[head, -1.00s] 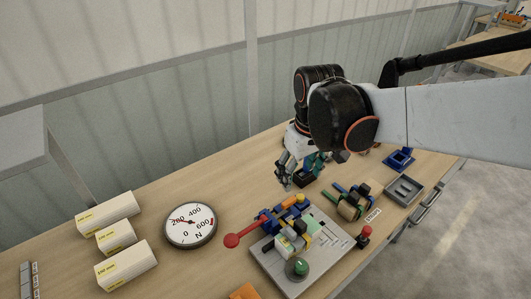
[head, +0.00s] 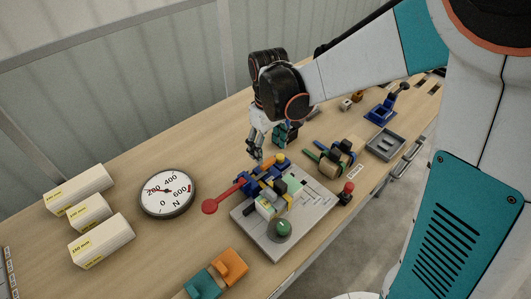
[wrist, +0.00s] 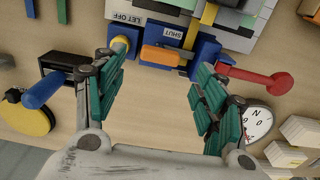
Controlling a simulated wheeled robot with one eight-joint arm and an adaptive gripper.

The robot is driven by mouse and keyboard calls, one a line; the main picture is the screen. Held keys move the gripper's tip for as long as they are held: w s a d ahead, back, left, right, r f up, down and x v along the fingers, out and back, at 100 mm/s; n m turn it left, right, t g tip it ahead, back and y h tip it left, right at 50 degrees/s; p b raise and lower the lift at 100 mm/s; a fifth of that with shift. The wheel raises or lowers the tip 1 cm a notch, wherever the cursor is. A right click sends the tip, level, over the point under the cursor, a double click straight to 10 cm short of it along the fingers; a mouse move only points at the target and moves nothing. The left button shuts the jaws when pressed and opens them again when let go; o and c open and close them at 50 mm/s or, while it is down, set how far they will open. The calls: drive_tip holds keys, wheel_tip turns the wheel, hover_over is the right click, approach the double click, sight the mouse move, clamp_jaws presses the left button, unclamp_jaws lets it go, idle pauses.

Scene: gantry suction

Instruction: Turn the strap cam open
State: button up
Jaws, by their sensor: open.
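A blue cam block with an orange lever (wrist: 165,55) shows in the wrist view, beside labels reading SHUT and LET OFF. A yellow strap (wrist: 209,14) runs up from it. A yellow round end (wrist: 119,45) lies at its left, by the left finger. A red lever with a round knob (wrist: 281,82) sticks out to the right; the knob also shows in the head view (head: 210,206). My gripper (wrist: 155,68) is open and empty, its fingers either side of the orange lever in the picture. In the head view, my gripper (head: 268,150) is over the fixture's back edge and partly hides the block.
The fixture's grey plate (head: 312,215) carries a green dome (head: 284,228). A force dial (head: 167,192) and white boxes (head: 80,190) stand left. A red-topped post (head: 346,192), strapped wooden piece (head: 345,150) and grey tray (head: 385,144) are right. Orange and teal pieces (head: 230,265) lie in front.

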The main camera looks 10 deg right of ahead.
sight(268, 161)
wheel_tip(268, 161, down, 6)
drive_tip(key=shift+r+b, duration=0.25)
drive_tip(key=shift+b, duration=0.55)
drive_tip(key=shift+c, duration=0.6)
drive_tip(key=c, duration=0.9)
